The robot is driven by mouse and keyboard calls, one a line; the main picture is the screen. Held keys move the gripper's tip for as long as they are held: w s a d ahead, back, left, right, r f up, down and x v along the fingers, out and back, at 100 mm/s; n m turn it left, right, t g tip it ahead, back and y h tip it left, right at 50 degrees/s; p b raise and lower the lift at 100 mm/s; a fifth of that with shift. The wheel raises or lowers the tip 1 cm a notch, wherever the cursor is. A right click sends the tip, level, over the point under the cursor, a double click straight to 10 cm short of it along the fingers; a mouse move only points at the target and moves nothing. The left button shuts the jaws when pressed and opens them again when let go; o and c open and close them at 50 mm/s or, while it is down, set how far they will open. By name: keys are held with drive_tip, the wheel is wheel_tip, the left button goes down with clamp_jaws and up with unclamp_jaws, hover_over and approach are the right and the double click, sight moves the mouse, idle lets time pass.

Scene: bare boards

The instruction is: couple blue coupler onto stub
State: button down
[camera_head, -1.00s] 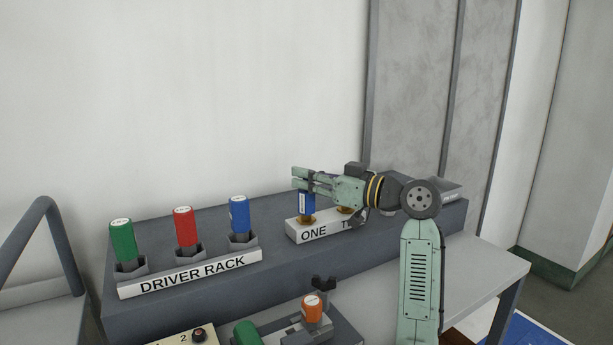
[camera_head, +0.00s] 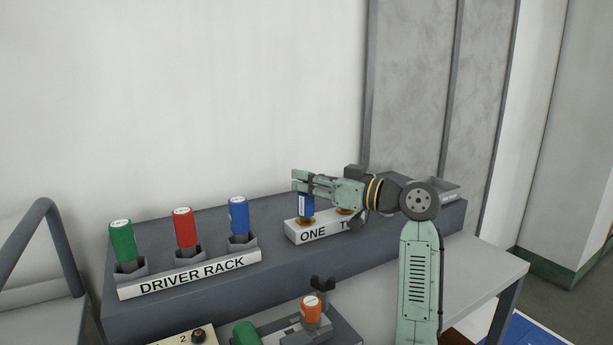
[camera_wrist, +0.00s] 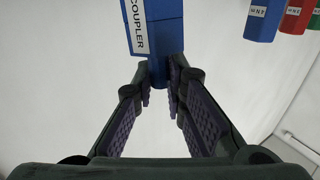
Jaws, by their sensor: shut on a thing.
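The blue coupler (camera_head: 306,206) stands upright at the ONE position of a white-fronted block (camera_head: 310,233). A brass-coloured stub (camera_head: 305,221) shows at its lower end; I cannot tell how far the coupler sits on it. My gripper (camera_head: 299,183) reaches in from the right, about level, and is shut on the coupler's upper part. In the wrist view the fingers (camera_wrist: 160,88) close on the blue coupler, whose body (camera_wrist: 166,35) carries a COUPLER label. A second brass piece (camera_head: 345,211) at the other position is mostly hidden by my gripper.
The driver rack (camera_head: 190,275) at the left holds green (camera_head: 122,241), red (camera_head: 184,228) and blue (camera_head: 239,216) drivers. The wall behind is bare.

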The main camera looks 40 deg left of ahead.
drive_tip(key=shift+a+r, duration=0.2)
drive_tip(key=shift+a, duration=0.2)
drive_tip(key=shift+r+p, duration=0.15)
drive_tip(key=shift+p, duration=0.15)
drive_tip(key=shift+a+p, duration=0.2)
drive_tip(key=shift+p, duration=0.3)
drive_tip(key=shift+w+d+h, duration=0.15)
drive_tip(key=shift+d+h, duration=0.05)
drive_tip(key=shift+h, duration=0.1)
drive_tip(key=shift+b, duration=0.35)
idle(0.4)
drive_tip(key=shift+f+b, duration=0.3)
drive_tip(key=shift+f, duration=0.15)
idle(0.5)
